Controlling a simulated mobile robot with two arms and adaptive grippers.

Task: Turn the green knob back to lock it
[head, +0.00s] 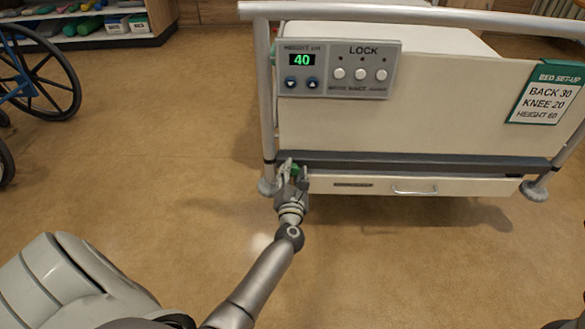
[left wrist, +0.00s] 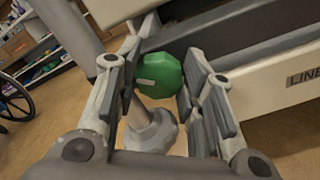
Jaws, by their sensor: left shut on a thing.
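The green knob (left wrist: 160,76) is a faceted round knob with a small pale mark on its face, low at the left corner of the bed's foot end. In the head view only a little of the knob (head: 294,170) shows between the fingers. My left gripper (head: 293,173) is at the knob. In the left wrist view its two fingers (left wrist: 158,85) stand on either side of the knob, shut on it. My right gripper does not show in either view.
The bed's foot board carries a control panel (head: 338,66) reading 40 and a set-up sign (head: 548,92). A drawer (head: 460,186) sits below the board. A wheelchair (head: 35,75) and a shelf (head: 95,38) stand at the left. The floor in front is clear.

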